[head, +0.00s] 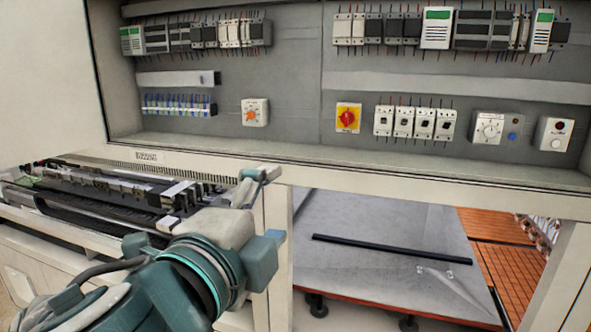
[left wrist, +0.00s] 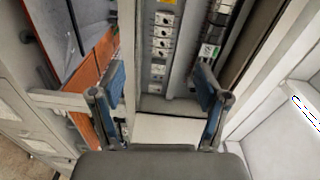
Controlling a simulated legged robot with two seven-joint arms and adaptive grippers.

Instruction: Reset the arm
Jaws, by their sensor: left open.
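My left arm comes in from the lower left of the head view. Its teal and grey gripper (head: 264,214) is in front of the cabinet's lower frame, with its fingers spread apart. In the left wrist view the same gripper (left wrist: 160,100) shows two blue-padded fingers wide apart, with nothing between them. The cabinet panel lies beyond the fingers there. My right gripper shows in neither view.
A bench with rails and electrical parts (head: 110,190) is at left. A grey plate (head: 380,230) with a black bar (head: 390,250) lies below the cabinet.

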